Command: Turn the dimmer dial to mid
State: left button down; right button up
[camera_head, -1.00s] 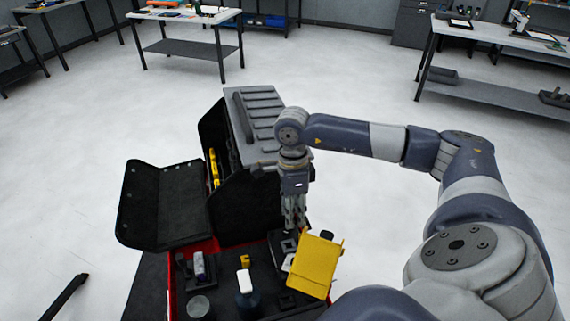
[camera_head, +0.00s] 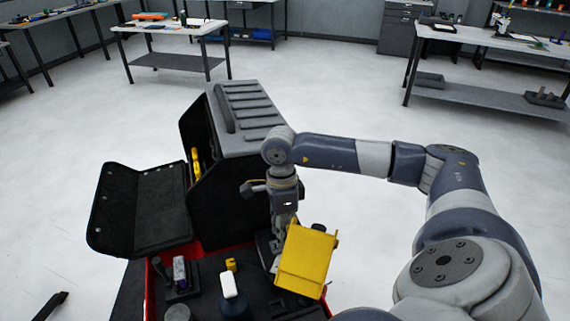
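My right gripper (camera_head: 279,241) points down into the open black and red toolbox (camera_head: 150,292), just behind and left of a tilted yellow box (camera_head: 305,262). Its fingertips are low, beside a small grey and dark item (camera_head: 266,250) that is partly hidden by the gripper and the yellow box. I cannot make out a dimmer dial or its setting. The fingers are too small and overlapped to tell whether they are open or shut.
A white-capped dark bottle (camera_head: 231,287), a small holder with a cylinder (camera_head: 180,272) and a small yellow piece (camera_head: 231,264) stand in the toolbox. Its grey ridged lid (camera_head: 250,115) rises behind. Worktables (camera_head: 165,27) stand farther back, with clear floor between.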

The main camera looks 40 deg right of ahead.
jog(key=f+p, duration=0.1)
jog(key=f, duration=0.2)
jog(key=f+p, duration=0.1)
jog(key=f, duration=0.2)
jog(key=s+f, duration=0.1)
jog(key=f, duration=0.2)
jog(key=shift+a+p, duration=0.35)
jog(key=shift+p, duration=0.05)
jog(key=shift+f, duration=0.7)
grip_shut()
